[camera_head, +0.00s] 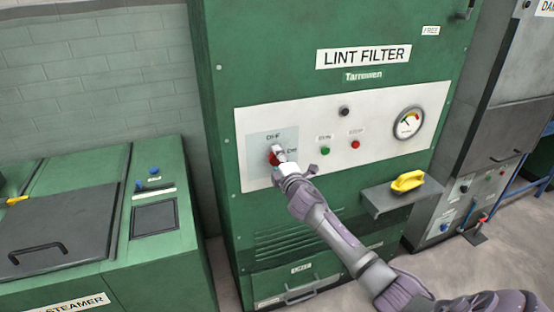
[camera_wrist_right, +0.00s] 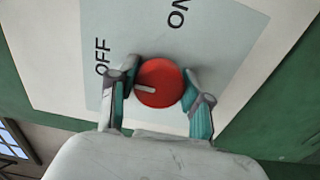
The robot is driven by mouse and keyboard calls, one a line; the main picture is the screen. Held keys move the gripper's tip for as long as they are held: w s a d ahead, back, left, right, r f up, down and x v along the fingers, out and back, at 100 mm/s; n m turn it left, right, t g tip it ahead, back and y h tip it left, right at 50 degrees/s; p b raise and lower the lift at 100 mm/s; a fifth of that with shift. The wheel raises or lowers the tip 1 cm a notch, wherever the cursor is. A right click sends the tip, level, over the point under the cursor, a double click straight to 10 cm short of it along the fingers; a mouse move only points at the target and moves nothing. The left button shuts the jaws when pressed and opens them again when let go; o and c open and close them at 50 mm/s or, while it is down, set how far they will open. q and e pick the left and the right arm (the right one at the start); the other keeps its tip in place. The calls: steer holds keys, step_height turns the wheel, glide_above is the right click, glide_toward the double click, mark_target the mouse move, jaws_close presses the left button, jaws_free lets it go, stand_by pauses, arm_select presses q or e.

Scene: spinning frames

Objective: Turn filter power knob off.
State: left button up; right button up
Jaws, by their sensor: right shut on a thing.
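The filter power knob (camera_head: 273,158) is on a pale label plate at the left of the filter's white panel. In the right wrist view the knob (camera_wrist_right: 161,82) is round and red with a white pointer mark. The mark points left, on the side of the OFF label (camera_wrist_right: 103,56) and away from the ON label (camera_wrist_right: 178,14). My right gripper (camera_head: 280,154) is at the knob and hides part of it in the head view. In the wrist view its fingers (camera_wrist_right: 160,90) are closed around the knob from both sides. My left gripper is not in view.
The green lint filter (camera_head: 350,20) carries a black button (camera_head: 344,111), green button (camera_head: 325,151), red button (camera_head: 354,144) and gauge (camera_head: 408,123). A yellow-handled item (camera_head: 407,181) sits on a small shelf (camera_head: 385,204). A green steamer (camera_head: 165,260) stands left.

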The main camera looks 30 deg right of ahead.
stand_by(0.3)
steer(key=o, duration=1.2)
steer(key=shift+c, duration=0.2)
steer(key=v, duration=1.2)
steer(key=shift+a, duration=0.1)
